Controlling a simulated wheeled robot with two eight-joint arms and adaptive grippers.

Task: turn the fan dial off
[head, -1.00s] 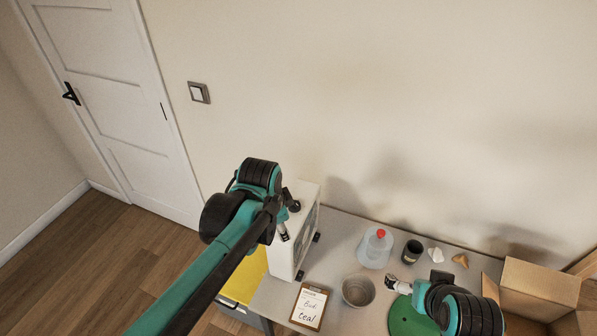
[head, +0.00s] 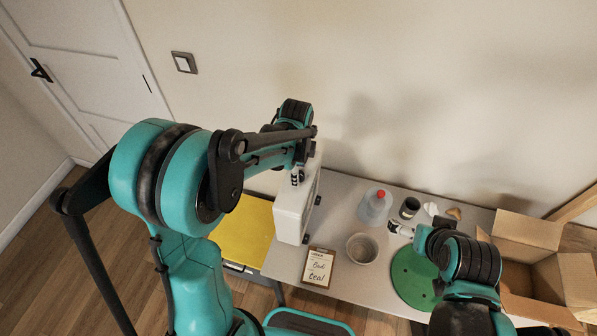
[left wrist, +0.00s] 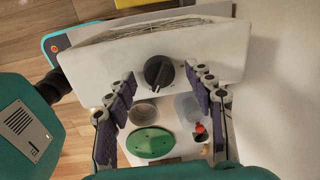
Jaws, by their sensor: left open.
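The fan (head: 295,207) is a white box standing upright on the grey table in the head view, with my left arm over it. In the left wrist view the fan's white panel (left wrist: 210,62) fills the upper middle, with its grille along the top edge. The black dial (left wrist: 158,72) sits on that panel and has a light pointer mark. My left gripper (left wrist: 160,82) is open, its fingers on either side of the dial and apart from it. In the head view the dial is hidden. My right gripper (head: 398,229) is beside the green disc; its finger gap is too small to judge.
A bottle with a red cap (head: 375,205), a grey bowl (head: 361,248), a dark cup (head: 409,208) and a clipboard (head: 318,267) stand or lie right of the fan. A green disc (head: 408,285) and an open cardboard box (head: 560,275) are farther right. The wall is close behind.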

